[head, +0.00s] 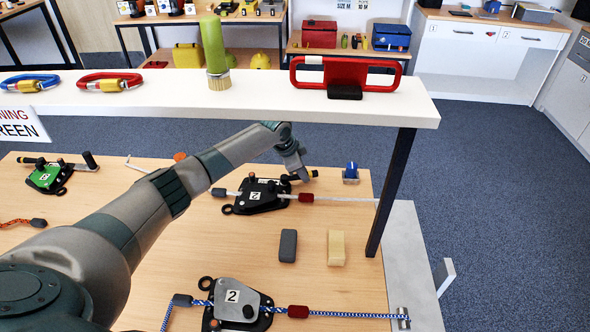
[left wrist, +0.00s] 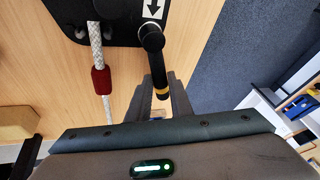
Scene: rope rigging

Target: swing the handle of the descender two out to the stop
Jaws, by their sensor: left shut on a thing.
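A black descender (head: 262,196) with a white number label, which looks like a 2, lies at the back right of the wooden bench. A white arrow label (left wrist: 153,9) is on the body beside the pivot. A white rope (head: 345,198) with a red sleeve (head: 305,197) leaves the descender. My right gripper is not in view.
A descender labelled 2 (head: 221,289) with a blue rope sits in front, a green one (head: 47,178) at left. A grey block (head: 288,245) and tan block (head: 336,248) lie between. A white shelf (head: 260,97) on a dark post (head: 391,190) overhangs the bench.

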